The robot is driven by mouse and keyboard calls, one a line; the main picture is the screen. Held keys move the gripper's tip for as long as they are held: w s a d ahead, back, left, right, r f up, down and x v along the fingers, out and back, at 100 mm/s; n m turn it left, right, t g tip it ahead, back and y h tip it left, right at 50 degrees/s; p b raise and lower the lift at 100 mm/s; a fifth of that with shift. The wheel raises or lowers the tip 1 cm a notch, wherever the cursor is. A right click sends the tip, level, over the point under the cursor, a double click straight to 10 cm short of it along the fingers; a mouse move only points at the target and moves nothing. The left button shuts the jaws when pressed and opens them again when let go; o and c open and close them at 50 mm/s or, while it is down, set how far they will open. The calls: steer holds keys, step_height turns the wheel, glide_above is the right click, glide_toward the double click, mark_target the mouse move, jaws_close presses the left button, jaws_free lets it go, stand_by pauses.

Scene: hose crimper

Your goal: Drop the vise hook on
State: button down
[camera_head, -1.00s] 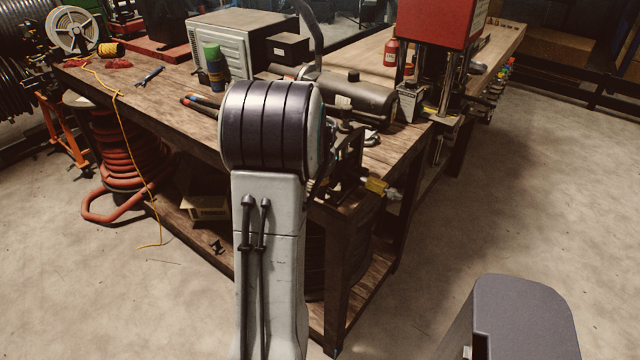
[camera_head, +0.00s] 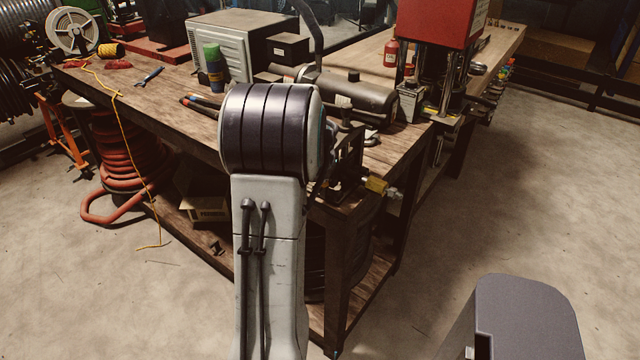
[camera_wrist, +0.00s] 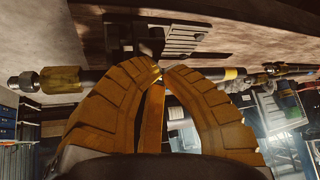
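In the wrist view the two ribbed orange fingers of my gripper (camera_wrist: 160,70) arch together, and their tips almost meet. I cannot see anything clearly held between them. The tips are at the dark vise (camera_wrist: 185,38), over a dark hose that runs sideways behind the fingers. The hose has a brass fitting (camera_wrist: 62,80) at the left. In the head view the vise (camera_head: 345,168) sits at the near corner of the bench, partly behind my arm, with the brass fitting (camera_head: 377,185) sticking out to the right. My gripper is hidden there. I cannot make out the hook for certain.
The wooden bench (camera_head: 180,110) holds a dark cylindrical tank (camera_head: 365,97), a blue and green can (camera_head: 214,68) and red-handled pliers (camera_head: 197,104). A red press (camera_head: 437,22) stands further right. The floor (camera_head: 480,210) right of the bench is clear.

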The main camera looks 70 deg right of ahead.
steer(key=shift+f, duration=0.25)
steer(key=shift+r, duration=0.2)
stand_by(0.5)
steer(key=shift+r+p, duration=0.55)
steer(key=shift+r, duration=0.45)
steer(key=shift+r, duration=0.1)
steer(key=shift+d+r+p, duration=0.1)
steer(key=shift+r+p, duration=1.65)
steer(key=shift+r, duration=0.7)
steer(key=shift+f, duration=0.15)
